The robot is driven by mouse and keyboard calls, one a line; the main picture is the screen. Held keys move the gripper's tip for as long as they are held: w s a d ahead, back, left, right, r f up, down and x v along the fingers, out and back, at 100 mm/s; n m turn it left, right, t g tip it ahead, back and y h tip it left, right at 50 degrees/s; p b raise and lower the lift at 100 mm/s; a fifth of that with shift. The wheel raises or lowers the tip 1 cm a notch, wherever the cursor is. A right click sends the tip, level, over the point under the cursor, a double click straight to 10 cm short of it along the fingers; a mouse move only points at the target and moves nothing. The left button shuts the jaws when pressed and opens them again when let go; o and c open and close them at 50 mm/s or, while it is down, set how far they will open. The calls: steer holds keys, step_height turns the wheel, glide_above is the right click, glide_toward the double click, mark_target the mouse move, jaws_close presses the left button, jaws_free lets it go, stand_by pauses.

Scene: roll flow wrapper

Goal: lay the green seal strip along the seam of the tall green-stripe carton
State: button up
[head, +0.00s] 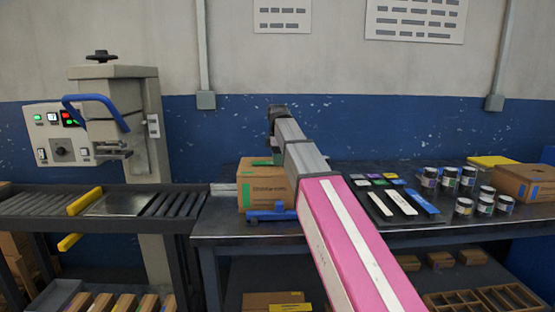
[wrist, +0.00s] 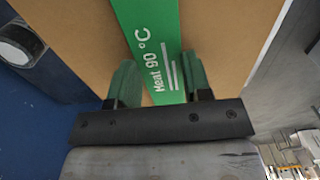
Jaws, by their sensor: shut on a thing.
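The tall green-stripe carton (head: 278,190) stands upright on the left end of the dark table, with a green stripe on its left side. My gripper (wrist: 155,75) is over the carton's top and shows two green-padded fingers. The green seal strip (wrist: 150,30), printed "Heat 90 °C", runs between the fingers and over the brown carton face in the wrist view. My gripper is shut on the strip. In the wrist view the strip lies against or just above the cardboard; I cannot tell which. In the head view my arm hides most of the gripper and strip.
A blue fixture (head: 270,214) sits in front of the carton. A dark tray (head: 376,213) right of my arm holds white and blue strips. Several cans (head: 465,206) and another carton (head: 525,182) stand farther right. A sealing machine (head: 110,120) and roller conveyor (head: 40,205) are left.

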steer(key=shift+f, duration=0.15)
steer(key=o, duration=1)
steer(key=shift+c, duration=0.2)
step_height(320, 180, up, 12)
steer(key=shift+r, duration=0.2)
